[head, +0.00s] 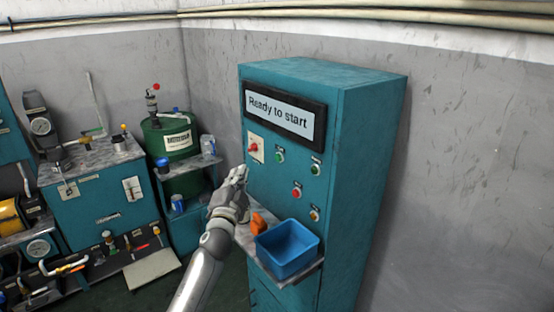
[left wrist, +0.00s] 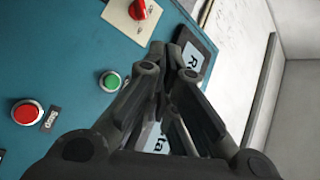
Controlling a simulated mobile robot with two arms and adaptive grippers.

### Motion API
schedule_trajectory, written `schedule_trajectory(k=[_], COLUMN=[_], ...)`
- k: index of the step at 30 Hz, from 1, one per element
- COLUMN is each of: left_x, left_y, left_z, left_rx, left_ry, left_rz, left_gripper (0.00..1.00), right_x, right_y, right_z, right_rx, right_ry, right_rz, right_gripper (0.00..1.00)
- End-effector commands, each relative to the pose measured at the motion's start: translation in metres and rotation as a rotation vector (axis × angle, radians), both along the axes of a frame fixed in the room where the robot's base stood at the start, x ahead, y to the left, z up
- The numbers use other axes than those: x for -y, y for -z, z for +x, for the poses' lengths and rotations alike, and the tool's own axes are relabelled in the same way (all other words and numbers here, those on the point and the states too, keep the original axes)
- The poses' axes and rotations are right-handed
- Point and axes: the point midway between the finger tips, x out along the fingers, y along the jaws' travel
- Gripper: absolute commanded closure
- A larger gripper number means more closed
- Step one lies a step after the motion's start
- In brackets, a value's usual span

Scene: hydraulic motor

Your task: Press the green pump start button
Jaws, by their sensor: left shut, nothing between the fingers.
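A teal control cabinet (head: 370,150) carries two green buttons. One green button (head: 280,155) is right of the red rotary switch (head: 254,148); the other green button (head: 315,169) is farther right. Their labels are too small to read. My left gripper (head: 240,172) is shut and empty, in front of the panel's left side, below the rotary switch in the picture. In the left wrist view the shut fingertips (left wrist: 172,58) point toward the panel, with one green button (left wrist: 111,81) beside them, apart in the picture. The gripper hides part of the panel. My right gripper is out of view.
A red button (head: 296,193) and an amber button (head: 314,215) sit lower on the panel. A display (head: 284,115) reads "Ready to start". A blue bin (head: 287,250) and an orange object (head: 258,223) are on the shelf below. A green drum (head: 170,140) stands left.

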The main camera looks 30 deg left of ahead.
Motion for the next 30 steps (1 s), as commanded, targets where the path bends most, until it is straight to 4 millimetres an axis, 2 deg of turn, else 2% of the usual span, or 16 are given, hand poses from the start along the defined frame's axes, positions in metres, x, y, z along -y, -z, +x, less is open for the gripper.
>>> schedule_trajectory(k=[5,19,24,30], left_x=[0.004,0.028,0.032,0.034], left_y=[0.001,0.003,0.002,0.000], left_z=[0.010,0.068,0.078,0.081], left_rx=[0.002,0.001,-0.001,0.000], left_ry=[0.000,0.000,0.000,0.000], left_rz=[-0.003,-0.004,-0.001,-0.001], left_gripper=[1.00,1.00,1.00,1.00], right_x=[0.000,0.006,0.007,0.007], right_y=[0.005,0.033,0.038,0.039], right_z=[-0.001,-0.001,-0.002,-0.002], right_rx=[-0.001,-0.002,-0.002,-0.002], right_ry=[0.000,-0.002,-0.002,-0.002], right_rz=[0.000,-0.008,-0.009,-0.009], right_gripper=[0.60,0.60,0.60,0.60])
